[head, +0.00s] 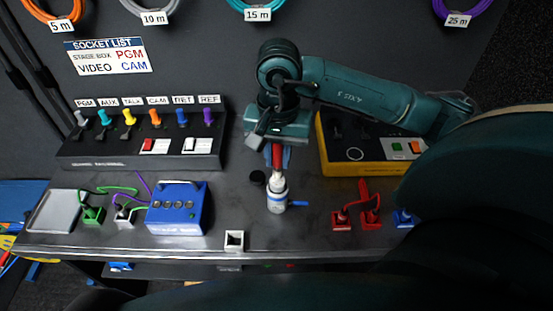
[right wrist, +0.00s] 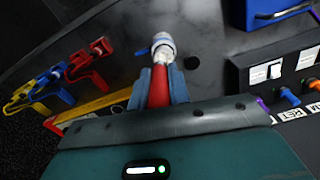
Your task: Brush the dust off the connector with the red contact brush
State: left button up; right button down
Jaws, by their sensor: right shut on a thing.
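My right gripper (head: 277,146) is shut on the red contact brush (head: 277,157), which points down from the jaws; its red handle also shows between the fingers in the right wrist view (right wrist: 158,88). Directly below it, a white, upright cylindrical piece with a blue band (head: 277,197) stands on the bench; it looks like the connector. Dust is too small to see. My left gripper is out of view.
A black round cap (head: 257,178) lies left of the white piece. A blue box (head: 179,208) stands left and a yellow-black box (head: 340,162) right, behind. Red holders (head: 342,220) stand to the right. A small white square socket (head: 234,240) sits at the front edge.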

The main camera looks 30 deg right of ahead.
jog(key=shift+r, duration=0.65)
jog(key=shift+r+p, duration=0.55)
jog(key=shift+r, duration=0.6)
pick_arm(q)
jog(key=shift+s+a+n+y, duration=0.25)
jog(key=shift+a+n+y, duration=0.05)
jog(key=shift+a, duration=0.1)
pick_arm(e)
jog(key=shift+w+f, duration=0.1)
